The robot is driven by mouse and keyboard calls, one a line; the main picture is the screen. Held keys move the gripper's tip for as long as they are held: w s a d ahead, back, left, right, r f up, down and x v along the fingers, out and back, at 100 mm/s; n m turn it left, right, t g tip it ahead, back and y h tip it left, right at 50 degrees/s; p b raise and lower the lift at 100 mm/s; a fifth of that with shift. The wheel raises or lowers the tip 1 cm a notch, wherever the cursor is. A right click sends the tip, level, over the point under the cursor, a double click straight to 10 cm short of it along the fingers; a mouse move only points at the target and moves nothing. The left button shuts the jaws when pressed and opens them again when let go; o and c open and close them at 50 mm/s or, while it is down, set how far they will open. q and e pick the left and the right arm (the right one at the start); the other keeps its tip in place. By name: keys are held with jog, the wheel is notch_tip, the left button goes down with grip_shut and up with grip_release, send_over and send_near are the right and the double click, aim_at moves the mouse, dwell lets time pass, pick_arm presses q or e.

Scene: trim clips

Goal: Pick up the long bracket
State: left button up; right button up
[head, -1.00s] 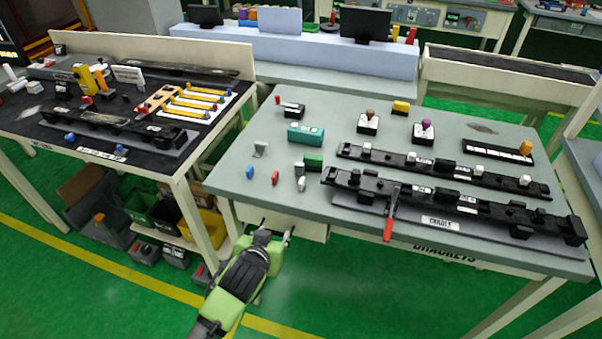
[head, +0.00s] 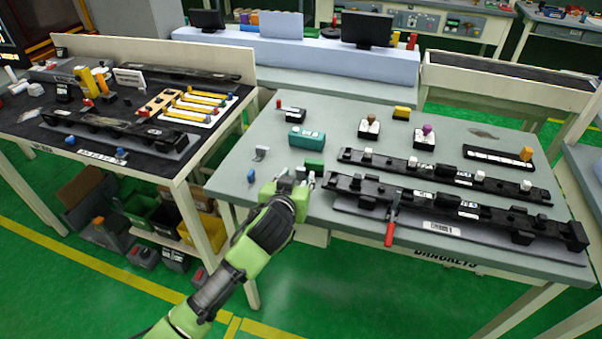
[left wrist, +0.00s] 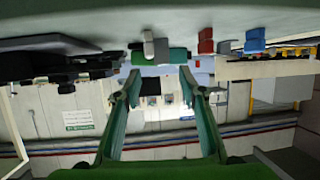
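Two long black bars lie side by side on the grey table: a rear bar (head: 440,172) and a longer front bar (head: 455,207), which rests by a grey plate with a white label. Which one is the long bracket I cannot tell for certain. My left gripper (head: 296,180) is at the table's front edge, left of both bars' left ends and apart from them. In the left wrist view its two green fingers (left wrist: 158,84) are spread with nothing between them. Dark parts, probably the bars, show at upper left there (left wrist: 60,62). My right gripper is out of view.
A red-handled tool (head: 391,228) stands against the front bar. A green block (head: 314,167), a teal box (head: 306,138) and a small blue part (head: 251,175) are near my gripper. Stamp-like parts stand behind the bars. A dark-topped table (head: 60,140) is at left.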

aim_at(301, 170)
pick_arm(q)
jog(key=shift+p+x, duration=0.55)
jog(key=shift+x, duration=2.15)
jog(key=shift+a, duration=0.15)
jog(key=c, duration=1)
